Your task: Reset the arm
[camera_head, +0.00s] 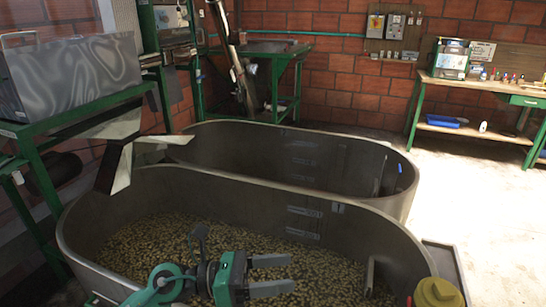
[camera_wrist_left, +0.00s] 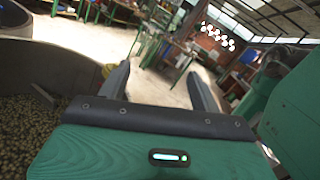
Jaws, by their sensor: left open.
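My left gripper (camera_head: 272,275) is at the bottom centre of the head view, over the front tank. Its two grey fingers point right and are apart, with nothing between them. In the left wrist view the fingers of my left gripper (camera_wrist_left: 165,88) spread on both sides of empty space, with floor and benches beyond. My green arm comes in at the bottom of the head view. My right gripper is not in view.
The front tank (camera_head: 85,235) holds many small beans. A second tank (camera_head: 345,150) stands behind it. A metal chute (camera_head: 118,165) reaches over the front tank from the left. A workbench (camera_head: 470,90) stands at the back right. Floor (camera_head: 490,200) at right is clear.

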